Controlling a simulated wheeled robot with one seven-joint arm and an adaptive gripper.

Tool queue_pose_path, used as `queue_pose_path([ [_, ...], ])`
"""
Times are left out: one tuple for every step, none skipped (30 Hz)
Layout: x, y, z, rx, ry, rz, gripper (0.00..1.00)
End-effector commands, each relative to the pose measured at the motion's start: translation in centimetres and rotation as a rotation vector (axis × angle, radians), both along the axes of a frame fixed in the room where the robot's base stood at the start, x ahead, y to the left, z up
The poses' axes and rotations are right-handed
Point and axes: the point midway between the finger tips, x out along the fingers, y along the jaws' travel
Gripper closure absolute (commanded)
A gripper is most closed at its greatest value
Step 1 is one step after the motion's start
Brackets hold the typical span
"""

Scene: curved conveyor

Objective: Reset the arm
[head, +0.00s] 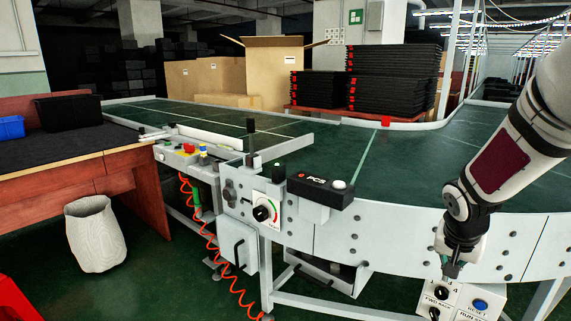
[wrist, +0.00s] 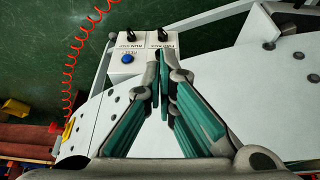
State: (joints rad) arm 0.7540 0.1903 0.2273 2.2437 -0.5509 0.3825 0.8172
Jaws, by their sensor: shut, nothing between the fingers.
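My arm reaches down from the upper right in the head view. My gripper (head: 453,271) is shut and empty, just above the top edge of a white control box (head: 459,294). The box carries a blue button (head: 480,304) labelled RESET and two black knobs, and its lower part is cut off by the frame. In the wrist view, the teal fingers of my gripper (wrist: 163,88) meet at their tips. The control box (wrist: 142,49) lies beyond them, with the blue button (wrist: 127,58) to the left of the fingertips.
The curved green conveyor (head: 400,165) with a white side wall runs behind my gripper. A PCS box (head: 318,190) and a dial panel (head: 266,208) are mounted on its near side. A red coiled cable (head: 206,235) hangs left. A wooden workbench (head: 60,150) and white bin (head: 95,235) stand far left.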

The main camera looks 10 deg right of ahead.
Motion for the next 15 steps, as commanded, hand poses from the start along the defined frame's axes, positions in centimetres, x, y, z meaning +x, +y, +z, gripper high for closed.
queue_pose_path([
  [-0.8,1.9,1.9,-0.022,0.027,0.038,1.0],
  [-1.3,2.9,2.7,-0.031,0.046,0.058,1.0],
  [-2.2,4.3,3.8,-0.039,0.069,0.085,1.0],
  [-2.9,5.3,4.6,-0.043,0.088,0.106,1.0],
  [-3.6,6.4,5.3,-0.047,0.105,0.127,1.0],
  [-4.7,7.8,6.2,-0.048,0.127,0.155,1.0],
  [-5.5,8.9,6.9,-0.048,0.141,0.177,1.0],
  [-6.4,9.9,7.4,-0.046,0.158,0.201,1.0],
  [-7.5,11.3,8.1,-0.041,0.177,0.233,1.0],
  [-8.5,12.4,8.6,-0.035,0.19,0.257,1.0],
  [-9.4,13.4,9.1,-0.03,0.204,0.283,1.0],
  [-10.7,14.8,9.6,-0.019,0.219,0.321,1.0],
  [-11.8,15.9,9.9,-0.009,0.231,0.349,1.0],
  [-12.8,16.8,10.2,0.001,0.243,0.378,1.0],
  [-14.2,18.1,10.6,0.016,0.256,0.419,1.0],
])
